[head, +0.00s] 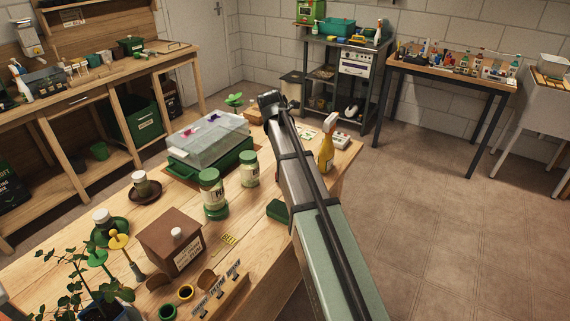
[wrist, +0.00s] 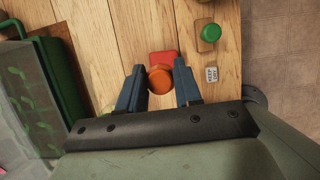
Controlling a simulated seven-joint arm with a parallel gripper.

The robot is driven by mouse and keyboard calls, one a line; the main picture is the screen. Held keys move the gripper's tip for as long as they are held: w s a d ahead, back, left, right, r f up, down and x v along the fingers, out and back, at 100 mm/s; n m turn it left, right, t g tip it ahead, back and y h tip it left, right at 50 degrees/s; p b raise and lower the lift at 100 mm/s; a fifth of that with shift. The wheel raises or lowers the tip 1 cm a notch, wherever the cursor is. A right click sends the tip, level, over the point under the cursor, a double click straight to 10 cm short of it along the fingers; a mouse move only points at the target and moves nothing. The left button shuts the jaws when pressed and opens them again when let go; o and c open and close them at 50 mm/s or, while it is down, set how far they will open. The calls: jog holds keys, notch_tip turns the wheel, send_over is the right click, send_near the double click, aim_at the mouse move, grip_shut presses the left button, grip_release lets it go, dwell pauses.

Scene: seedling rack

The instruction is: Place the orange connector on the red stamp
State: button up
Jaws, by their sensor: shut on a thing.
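In the wrist view my gripper (wrist: 159,67) is shut on the orange connector (wrist: 160,80), a round orange piece between its two dark blue fingers. The red stamp (wrist: 163,56) is a flat red patch on the wooden bench, just beyond the connector in the picture. The connector covers part of the stamp's near edge. I cannot tell whether the connector touches the stamp or hangs above it. In the head view my arm hides the fingertips, the connector and the stamp.
A green-based tray with a clear lid (head: 211,139) stands left of my arm. A yellow spray bottle (head: 326,153) stands to its right. A green button (wrist: 211,33) on a brown base and a small white label (wrist: 211,74) lie right of the stamp. Jars (head: 212,190) stand nearer.

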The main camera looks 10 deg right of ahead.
jog(key=shift+f, duration=3.6)
jog(key=shift+f, duration=0.1)
jog(key=o, duration=1)
jog(key=v, duration=1.2)
